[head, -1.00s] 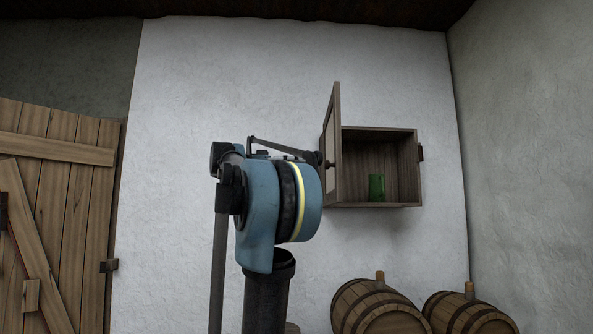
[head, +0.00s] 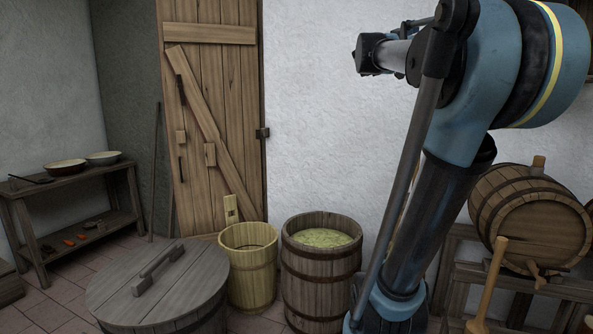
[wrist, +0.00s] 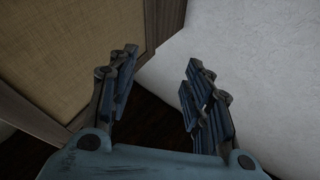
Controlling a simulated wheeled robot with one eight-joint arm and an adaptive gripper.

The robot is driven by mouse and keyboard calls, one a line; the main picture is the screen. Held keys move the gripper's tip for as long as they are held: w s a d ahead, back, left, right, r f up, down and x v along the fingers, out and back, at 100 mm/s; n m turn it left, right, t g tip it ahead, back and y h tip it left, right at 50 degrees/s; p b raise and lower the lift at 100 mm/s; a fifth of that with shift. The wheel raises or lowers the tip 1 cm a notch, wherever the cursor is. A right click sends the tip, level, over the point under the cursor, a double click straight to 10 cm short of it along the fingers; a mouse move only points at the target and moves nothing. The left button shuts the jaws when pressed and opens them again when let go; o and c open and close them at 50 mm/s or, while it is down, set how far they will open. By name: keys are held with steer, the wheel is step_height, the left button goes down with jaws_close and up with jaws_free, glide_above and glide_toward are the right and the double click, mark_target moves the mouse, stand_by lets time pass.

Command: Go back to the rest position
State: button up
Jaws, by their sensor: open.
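My gripper (wrist: 160,100) shows in the wrist view with its two fingers spread apart and nothing between them. A framed panel with a woven, tan face (wrist: 70,50) is close by at the upper left of that view, beside the left finger. A white wall (wrist: 255,70) lies to the right, and a dark surface shows between and below the fingers. In the head view my arm stands raised at the right, and my gripper itself is out of that view.
In the head view a lidded tub (head: 190,285), a yellow wooden bucket (head: 250,280) and an open barrel (head: 320,285) stand left of my arm. A cask (head: 525,215) rests on a stand at right. A shelf table (head: 75,170) and a plank door (head: 215,110) are further left.

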steer(key=w+a+f+n+t+y, duration=0.2)
steer(key=a+f+n+t+y, duration=0.2)
steer(key=a+f+n+y, duration=0.45)
steer(key=w+a+f+n+t+y, duration=0.3)
steer(key=a+f+n+t+y, duration=0.15)
steer(key=a+f+y, duration=0.55)
steer(key=s+a+f+n+g+y, duration=0.2)
steer(key=s+a+f+g, duration=0.1)
steer(key=f, duration=0.6)
steer(key=s+a+f+n+g+y, duration=0.1)
steer(key=s+a+f+g, duration=0.2)
steer(key=f, duration=0.7)
steer(key=s+d+f+g+h, duration=0.1)
steer(key=s+f+g, duration=0.4)
steer(key=s+f, duration=0.8)
steer(key=s+d+f+m+g+h, duration=0.1)
steer(key=s+d+f+g, duration=0.2)
steer(key=s+f, duration=1)
step_height(320, 180, down, 3)
steer(key=g, duration=0.3)
